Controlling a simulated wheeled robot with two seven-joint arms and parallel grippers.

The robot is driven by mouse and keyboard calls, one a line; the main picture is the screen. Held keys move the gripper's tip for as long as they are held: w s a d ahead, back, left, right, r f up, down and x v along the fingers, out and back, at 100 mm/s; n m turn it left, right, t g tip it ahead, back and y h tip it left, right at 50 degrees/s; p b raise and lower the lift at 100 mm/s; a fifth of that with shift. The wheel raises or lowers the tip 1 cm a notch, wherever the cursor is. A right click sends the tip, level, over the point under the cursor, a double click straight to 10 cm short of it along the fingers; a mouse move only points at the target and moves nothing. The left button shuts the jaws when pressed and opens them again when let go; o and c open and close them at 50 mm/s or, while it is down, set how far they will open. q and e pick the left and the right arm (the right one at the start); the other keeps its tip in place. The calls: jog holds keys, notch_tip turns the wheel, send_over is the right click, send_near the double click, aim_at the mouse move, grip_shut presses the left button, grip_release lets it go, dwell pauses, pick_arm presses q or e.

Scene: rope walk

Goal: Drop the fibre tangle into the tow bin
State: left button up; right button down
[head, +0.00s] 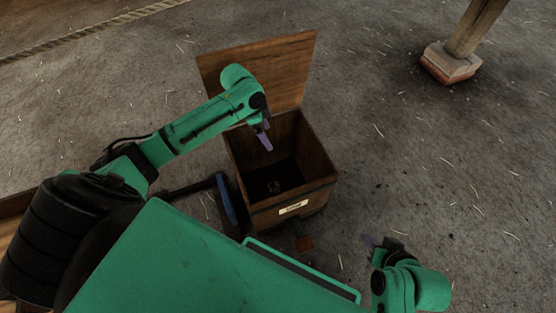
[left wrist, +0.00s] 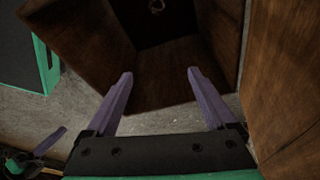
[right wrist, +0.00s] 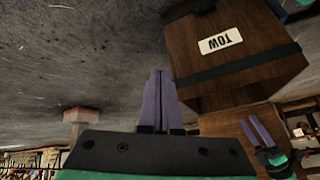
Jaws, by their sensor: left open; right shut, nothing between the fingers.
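The tow bin (head: 326,180) is a dark wooden box with its lid (head: 290,65) standing open, and its front label reads TOW in the right wrist view (right wrist: 221,40). A small pale brown loop, which looks like the fibre tangle (head: 274,186), lies on the bin's floor. It also shows at the top of the left wrist view (left wrist: 156,6). My left gripper (head: 265,141) is open and empty above the bin's opening, apart from the tangle. My right gripper (head: 369,240) is shut and empty, outside the bin to its front right.
A post on a block base (head: 450,64) stands at the back right. A rope (head: 90,30) crosses the upper left. A small reddish block (head: 304,243) lies on the floor before the bin. The straw-strewn floor (head: 440,150) right of the bin is clear.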

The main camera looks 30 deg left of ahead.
pick_arm(q)
jog(key=p+v, duration=0.2)
jog(key=v, duration=0.5)
jog(key=shift+r, duration=0.3)
pick_arm(e)
jog(key=s+d+r+g+h, duration=0.2)
jog(key=s+d+r+g, duration=0.2)
jog(key=d, duration=0.3)
jog(key=shift+s+r+m+h, duration=0.35)
jog(key=shift+s+r, duration=0.2)
jog(key=shift+r, duration=0.25)
pick_arm(q)
jog(key=shift+a, duration=0.1)
